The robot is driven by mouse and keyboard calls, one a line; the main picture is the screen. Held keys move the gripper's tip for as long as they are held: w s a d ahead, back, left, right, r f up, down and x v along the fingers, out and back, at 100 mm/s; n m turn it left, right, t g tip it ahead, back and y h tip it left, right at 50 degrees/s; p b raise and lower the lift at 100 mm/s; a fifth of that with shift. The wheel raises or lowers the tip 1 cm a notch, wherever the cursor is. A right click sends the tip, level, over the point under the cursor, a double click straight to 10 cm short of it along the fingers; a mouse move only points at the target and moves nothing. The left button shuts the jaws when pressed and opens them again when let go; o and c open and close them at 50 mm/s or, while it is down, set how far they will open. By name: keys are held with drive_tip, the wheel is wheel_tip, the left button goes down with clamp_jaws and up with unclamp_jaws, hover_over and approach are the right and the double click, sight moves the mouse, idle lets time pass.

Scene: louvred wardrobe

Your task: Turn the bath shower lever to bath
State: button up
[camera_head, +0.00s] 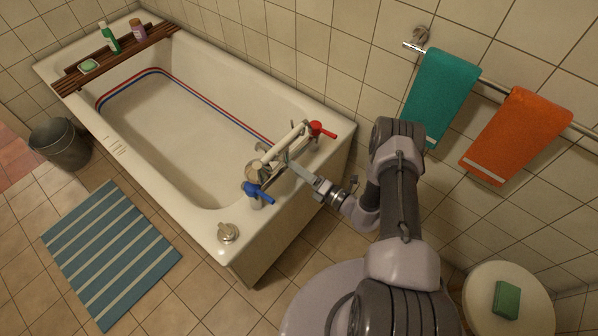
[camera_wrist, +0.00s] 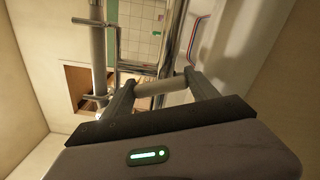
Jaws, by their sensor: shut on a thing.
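The bath tap set stands on the near right rim of the white bathtub (camera_head: 190,120), with a red-handled tap (camera_head: 322,131) and a blue-handled tap (camera_head: 257,192). A pale hand shower (camera_head: 290,138) lies across the top of it. My gripper (camera_head: 290,161) reaches the middle of the set from the right. In the wrist view my gripper (camera_wrist: 160,86) has its two fingers on the ends of a short pale bar, the bath shower lever (camera_wrist: 160,89). In the head view my gripper largely hides the lever, and I cannot tell its setting.
A wooden rack (camera_head: 115,57) with bottles and soap spans the tub's far end. A bucket (camera_head: 60,143) and striped mat (camera_head: 110,250) are on the floor at left. Teal (camera_head: 440,90) and orange towels (camera_head: 518,135) hang on the right wall. A stool (camera_head: 535,300) is at lower right.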

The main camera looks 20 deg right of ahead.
drive_tip(key=shift+m, duration=2.2)
drive_tip(key=shift+d, duration=0.1)
drive_tip(key=o, duration=1.4)
drive_tip(key=shift+w, duration=0.1)
drive_tip(key=shift+c, duration=0.2)
drive_tip(key=p+v, duration=0.4)
drive_tip(key=v, duration=1.3)
drive_tip(key=shift+s, duration=0.2)
drive_tip(key=shift+d, duration=0.1)
